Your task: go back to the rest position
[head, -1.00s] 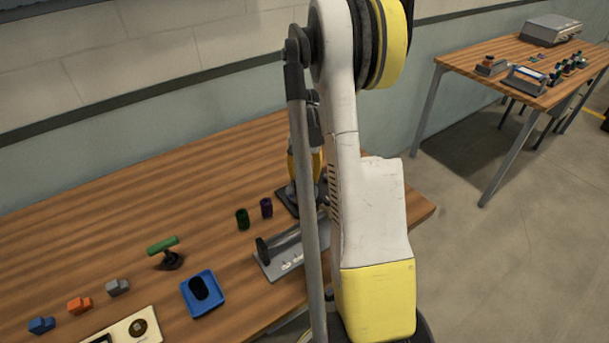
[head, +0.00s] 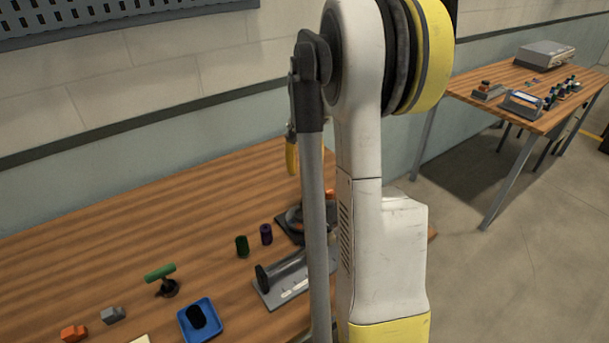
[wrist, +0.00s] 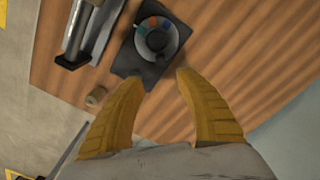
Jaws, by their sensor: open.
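My gripper (wrist: 158,78) shows in the wrist view as two yellow curved fingers spread apart with nothing between them. In the head view a yellow finger (head: 291,158) shows left of my arm links, above the far part of the table; the rest is mostly hidden behind my arm. Below the gripper, a dark square base (wrist: 131,62) carries a round grey disc (wrist: 163,38) with coloured segments. The fingertips appear apart from it. The base also shows in the head view (head: 288,227), partly covered by my arm.
A wall stands behind. A second table (head: 480,70) stands at right.

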